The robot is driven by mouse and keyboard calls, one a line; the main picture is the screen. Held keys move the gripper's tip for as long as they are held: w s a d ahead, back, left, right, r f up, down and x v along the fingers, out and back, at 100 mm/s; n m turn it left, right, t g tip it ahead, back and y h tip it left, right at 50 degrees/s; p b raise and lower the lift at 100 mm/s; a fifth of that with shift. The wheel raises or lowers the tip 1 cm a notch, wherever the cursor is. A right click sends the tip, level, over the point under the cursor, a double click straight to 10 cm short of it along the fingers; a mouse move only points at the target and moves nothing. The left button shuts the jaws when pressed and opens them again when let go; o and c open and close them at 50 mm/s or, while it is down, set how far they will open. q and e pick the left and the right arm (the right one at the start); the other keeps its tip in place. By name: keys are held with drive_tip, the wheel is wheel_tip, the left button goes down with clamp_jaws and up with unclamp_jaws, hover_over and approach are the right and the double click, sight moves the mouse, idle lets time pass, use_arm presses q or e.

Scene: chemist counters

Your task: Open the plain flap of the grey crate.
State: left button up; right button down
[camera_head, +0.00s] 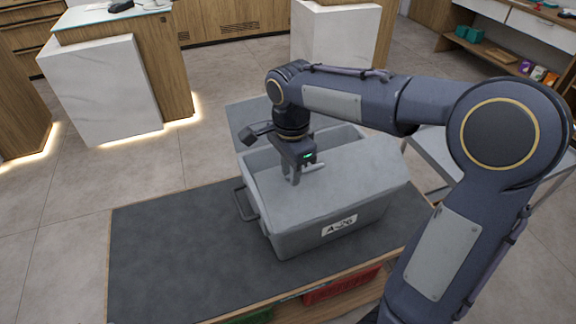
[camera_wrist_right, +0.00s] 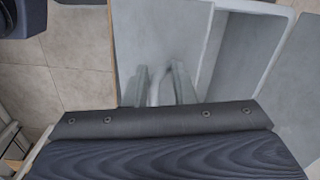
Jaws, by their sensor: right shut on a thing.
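The grey crate (camera_head: 290,226) stands on a dark-topped table, with an "A-26" label on its near side. A plain grey flap (camera_head: 350,183) is tilted over the near and right part of the crate top. Open gaps show the inside along the left and back. My right gripper (camera_head: 292,181) points down at the flap's left part. In the right wrist view, its fingers (camera_wrist_right: 162,88) are closed around a small grey handle (camera_wrist_right: 155,86) on the flap (camera_wrist_right: 190,35). Another grey panel (camera_head: 246,116) lies outward behind the crate. My left gripper is not in view.
The dark tabletop (camera_head: 170,250) is clear to the left of the crate. A dark handle (camera_head: 241,205) sticks out from the crate's left side. A grey surface (camera_head: 430,150) stands to the right, and red and green bins are under the table.

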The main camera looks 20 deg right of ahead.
drive_tip(key=shift+s+r, duration=0.15)
drive_tip(key=shift+s, duration=0.2)
drive_tip(key=shift+s+r, duration=0.3)
drive_tip(key=shift+s, duration=0.4)
drive_tip(key=shift+s+r, duration=0.25)
drive_tip(key=shift+s, duration=0.45)
drive_tip(key=shift+s+r, duration=0.1)
drive_tip(key=shift+s, duration=0.15)
drive_tip(key=c, duration=1.7)
unclamp_jaws()
drive_tip(key=shift+s, duration=0.3)
drive_tip(key=o, duration=0.5)
drive_tip(key=shift+o, duration=0.4)
